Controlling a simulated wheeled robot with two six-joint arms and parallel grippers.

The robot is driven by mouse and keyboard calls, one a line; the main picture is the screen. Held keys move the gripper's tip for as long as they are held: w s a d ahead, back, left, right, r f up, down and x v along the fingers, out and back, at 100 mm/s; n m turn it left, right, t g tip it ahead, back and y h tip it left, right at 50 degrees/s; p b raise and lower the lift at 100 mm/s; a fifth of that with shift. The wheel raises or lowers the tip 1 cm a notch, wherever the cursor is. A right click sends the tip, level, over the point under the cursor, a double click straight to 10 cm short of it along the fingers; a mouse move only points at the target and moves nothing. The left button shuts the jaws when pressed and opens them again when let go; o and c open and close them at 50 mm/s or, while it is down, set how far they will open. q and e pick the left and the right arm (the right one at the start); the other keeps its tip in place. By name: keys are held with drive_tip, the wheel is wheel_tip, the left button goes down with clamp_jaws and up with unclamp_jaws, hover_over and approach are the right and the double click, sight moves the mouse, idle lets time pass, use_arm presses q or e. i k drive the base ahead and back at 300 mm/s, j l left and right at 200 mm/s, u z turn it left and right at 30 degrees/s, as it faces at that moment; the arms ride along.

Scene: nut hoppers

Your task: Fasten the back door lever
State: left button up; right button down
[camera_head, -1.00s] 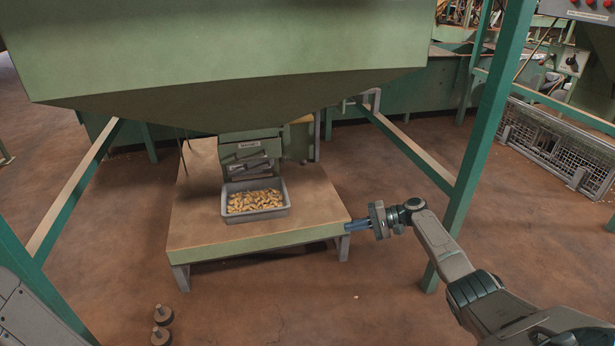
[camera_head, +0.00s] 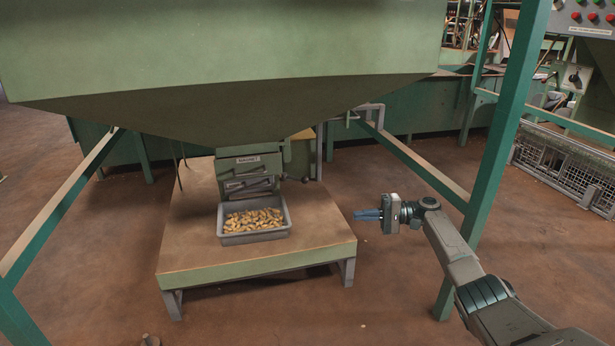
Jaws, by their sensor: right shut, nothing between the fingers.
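The green hopper (camera_head: 230,125) hangs over a low table. Under its spout is a green door housing (camera_head: 248,160) with a small label and dark lever-like bars (camera_head: 250,184) across its front. A grey bent bar (camera_head: 366,112) shows behind the hopper on the right; I cannot tell whether it is the back door lever or how it is set. My right gripper (camera_head: 368,214) is shut and empty, pointing left in the air just right of the table, apart from the hopper and the bars. My left gripper is out of view.
A grey bin (camera_head: 254,237) of nuts stands on the table (camera_head: 195,240) below the spout. Green frame posts (camera_head: 497,150) and slanted braces (camera_head: 60,205) flank the table. A wire-mesh unit (camera_head: 565,170) stands far right.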

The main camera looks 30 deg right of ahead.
sight(305, 179)
drive_tip(key=i+l, duration=0.15)
drive_tip(key=i, duration=0.25)
drive_tip(key=i+l, duration=0.15)
drive_tip(key=i, duration=0.3)
